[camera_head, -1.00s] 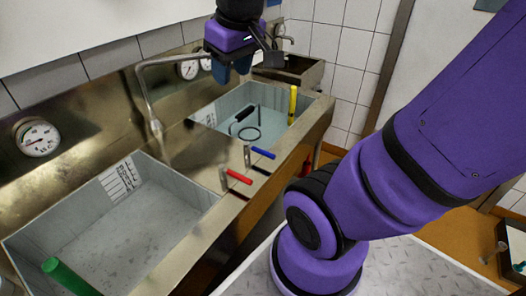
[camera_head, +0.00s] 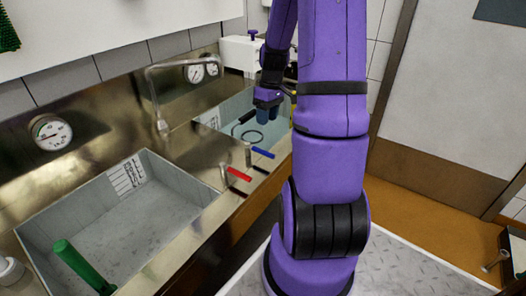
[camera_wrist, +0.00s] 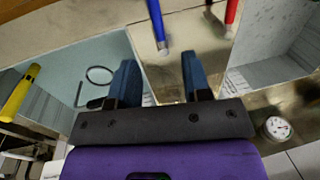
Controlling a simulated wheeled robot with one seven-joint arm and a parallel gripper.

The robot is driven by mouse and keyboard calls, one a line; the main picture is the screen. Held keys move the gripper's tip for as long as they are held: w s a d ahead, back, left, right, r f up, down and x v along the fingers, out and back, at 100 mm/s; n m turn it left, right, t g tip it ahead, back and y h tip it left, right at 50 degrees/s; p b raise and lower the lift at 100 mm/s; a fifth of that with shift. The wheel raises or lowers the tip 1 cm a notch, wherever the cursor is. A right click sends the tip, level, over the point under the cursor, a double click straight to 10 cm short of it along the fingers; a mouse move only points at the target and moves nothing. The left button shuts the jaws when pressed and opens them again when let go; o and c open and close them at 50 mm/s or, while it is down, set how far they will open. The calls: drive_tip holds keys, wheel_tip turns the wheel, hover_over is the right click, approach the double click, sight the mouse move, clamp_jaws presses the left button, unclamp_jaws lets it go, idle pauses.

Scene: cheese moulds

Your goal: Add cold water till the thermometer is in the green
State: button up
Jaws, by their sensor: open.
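The blue-handled lever (camera_head: 263,152) and the red-handled lever (camera_head: 239,174) stand on the metal ledge between two basins. My gripper (camera_head: 268,110) is open and empty, above and behind the blue lever, near the far basin (camera_head: 228,104). In the wrist view, the blue handle (camera_wrist: 157,22) lies ahead of the gap between my fingers (camera_wrist: 160,80), apart from them; the red handle (camera_wrist: 231,12) is to its right. A round dial (camera_head: 50,132) is on the wall behind the near basin (camera_head: 48,205). No green zone is readable.
A bent metal spout (camera_head: 150,95) rises between the basins, left of my gripper. A green handle (camera_head: 80,265) stands in the near basin. A yellow handle (camera_wrist: 20,92) and a black ring tool (camera_wrist: 97,77) are at the far basin.

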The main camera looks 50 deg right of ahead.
drive_tip(key=f, duration=0.4)
drive_tip(key=a+f, duration=0.1)
drive_tip(key=f, duration=0.7)
drive_tip(key=shift+s+a, duration=0.15)
drive_tip(key=shift+s, duration=0.15)
clamp_jaws()
